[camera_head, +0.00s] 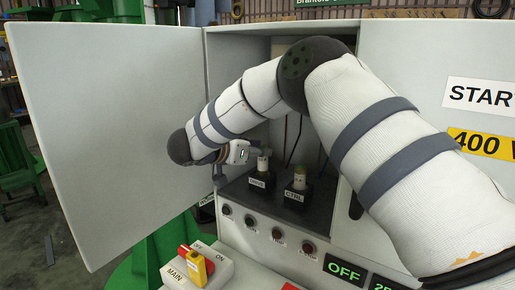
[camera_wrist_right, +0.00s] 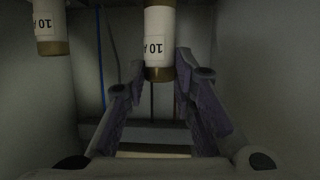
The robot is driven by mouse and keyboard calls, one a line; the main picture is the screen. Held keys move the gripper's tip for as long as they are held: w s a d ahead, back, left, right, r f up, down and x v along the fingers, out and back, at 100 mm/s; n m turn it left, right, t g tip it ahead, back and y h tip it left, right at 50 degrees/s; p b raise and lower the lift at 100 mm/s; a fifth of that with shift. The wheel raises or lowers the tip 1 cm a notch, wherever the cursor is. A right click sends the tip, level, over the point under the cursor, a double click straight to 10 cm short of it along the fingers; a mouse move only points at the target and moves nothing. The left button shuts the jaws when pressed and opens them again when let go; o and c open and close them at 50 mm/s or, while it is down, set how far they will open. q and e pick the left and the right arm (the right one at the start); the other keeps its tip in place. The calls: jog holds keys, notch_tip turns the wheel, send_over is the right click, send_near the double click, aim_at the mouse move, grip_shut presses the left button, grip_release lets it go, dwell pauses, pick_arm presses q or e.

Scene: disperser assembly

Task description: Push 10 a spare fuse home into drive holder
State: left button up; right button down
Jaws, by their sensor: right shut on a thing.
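My right gripper (camera_head: 257,153) reaches into the open cabinet from above the panel. In the wrist view its two fingers (camera_wrist_right: 160,68) close around the brass-capped end of a white fuse marked 10 A (camera_wrist_right: 158,35). In the head view this fuse (camera_head: 262,165) stands upright at the black DRIVE holder (camera_head: 257,182), partly hidden by the gripper. How deep it sits cannot be told. A second 10 A fuse (camera_wrist_right: 48,25) shows apart from the fingers in the wrist view; a similar fuse (camera_head: 299,178) stands in the CTRL holder (camera_head: 294,196). My left gripper is out of view.
The cabinet door (camera_head: 110,130) stands open at the left. Below the holders is a row of round buttons (camera_head: 278,235). A MAIN switch box (camera_head: 225,268) with a yellow tag is at the front. Cabinet walls stand close around the fingers.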

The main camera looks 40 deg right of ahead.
jog(key=shift+f, duration=1.15)
jog(key=c, duration=1.3)
grip_release()
jog(key=v, duration=1.2)
jog(key=shift+f, duration=0.15)
